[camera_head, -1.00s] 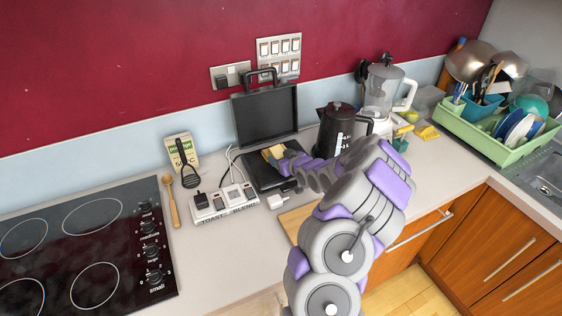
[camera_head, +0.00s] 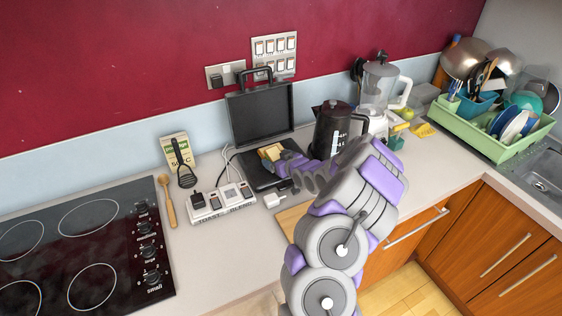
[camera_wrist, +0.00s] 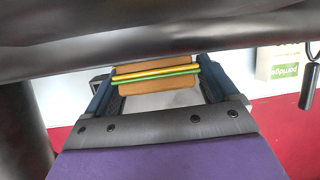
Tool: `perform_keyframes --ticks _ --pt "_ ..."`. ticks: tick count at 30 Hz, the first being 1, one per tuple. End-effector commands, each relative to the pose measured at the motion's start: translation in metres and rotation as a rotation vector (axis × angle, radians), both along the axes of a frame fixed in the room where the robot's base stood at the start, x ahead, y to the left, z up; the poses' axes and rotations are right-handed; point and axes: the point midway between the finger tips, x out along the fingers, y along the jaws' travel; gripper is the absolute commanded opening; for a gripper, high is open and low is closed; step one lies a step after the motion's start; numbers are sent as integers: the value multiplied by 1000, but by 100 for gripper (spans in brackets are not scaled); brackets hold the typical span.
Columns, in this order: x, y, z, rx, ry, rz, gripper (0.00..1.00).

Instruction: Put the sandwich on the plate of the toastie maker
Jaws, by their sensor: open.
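The toastie maker stands open on the counter, its dark lid (camera_head: 262,115) upright at the back and its black lower plate (camera_head: 262,182) flat in front. The sandwich (camera_head: 270,152), with light brown bread, is over the lower plate; whether it rests fully on it I cannot tell. In the wrist view the sandwich (camera_wrist: 155,75) shows yellow and green filling edges between two bread slices. My gripper (camera_wrist: 158,88) is open, with one finger on each side of the sandwich. In the head view my gripper (camera_head: 280,158) reaches in from the right and partly hides the plate.
A dark kettle (camera_head: 332,128) stands close to the right of the toastie maker, near my arm. A socket strip (camera_head: 222,202) with plugs lies in front left. A hob (camera_head: 85,240) is at left, a blender (camera_head: 382,90) and green dish rack (camera_head: 490,130) at right.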

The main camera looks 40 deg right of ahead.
Motion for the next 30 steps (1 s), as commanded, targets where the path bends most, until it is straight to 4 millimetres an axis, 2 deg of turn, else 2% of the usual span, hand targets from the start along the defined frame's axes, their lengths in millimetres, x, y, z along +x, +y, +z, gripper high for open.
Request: perform_keyframes --ticks 5,10,16,30 --pt "1 1 -2 -1 -2 1 87" --pt "-24 2 13 2 -4 -3 87" --pt "-53 11 16 3 0 -2 87" --pt "-117 19 42 -1 1 -3 87"
